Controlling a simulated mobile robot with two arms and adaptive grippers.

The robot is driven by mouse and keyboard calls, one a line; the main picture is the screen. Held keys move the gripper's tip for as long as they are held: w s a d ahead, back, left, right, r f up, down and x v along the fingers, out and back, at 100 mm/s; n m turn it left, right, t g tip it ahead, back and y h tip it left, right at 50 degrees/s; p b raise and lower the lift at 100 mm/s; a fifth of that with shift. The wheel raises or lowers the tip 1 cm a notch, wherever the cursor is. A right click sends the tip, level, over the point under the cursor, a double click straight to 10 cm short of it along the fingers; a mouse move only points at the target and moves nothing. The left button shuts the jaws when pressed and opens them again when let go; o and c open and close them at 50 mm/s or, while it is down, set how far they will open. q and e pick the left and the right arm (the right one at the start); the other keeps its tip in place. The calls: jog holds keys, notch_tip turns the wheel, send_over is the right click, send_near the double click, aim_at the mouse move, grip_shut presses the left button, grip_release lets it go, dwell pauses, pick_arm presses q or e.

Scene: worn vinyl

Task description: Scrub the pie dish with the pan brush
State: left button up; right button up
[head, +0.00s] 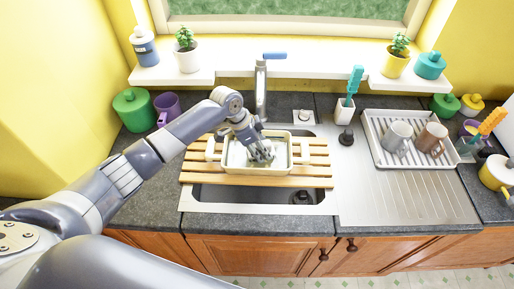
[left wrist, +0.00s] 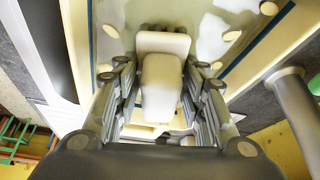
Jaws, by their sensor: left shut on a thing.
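The pie dish (head: 283,158) is a cream rectangular dish with a handle at each end. It rests on a slatted wooden board over the sink, and pale smudges show on its inside. In the left wrist view the dish inside (left wrist: 115,18) shows pale patches and cream spots. My left gripper (head: 262,153) is over the middle of the dish, pointing down. It is shut on the pan brush (left wrist: 163,80), whose cream block shows between the fingers. Its bristles are hidden, so I cannot tell whether they touch the dish. My right gripper is not in view.
The slatted board (head: 200,178) spans the sink (head: 250,193). A tap (head: 261,90) stands close behind the dish. The steel drainboard's front is clear.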

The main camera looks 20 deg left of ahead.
pick_arm(q)
jog(key=shift+w+d, duration=0.2)
jog(key=shift+d, duration=0.6)
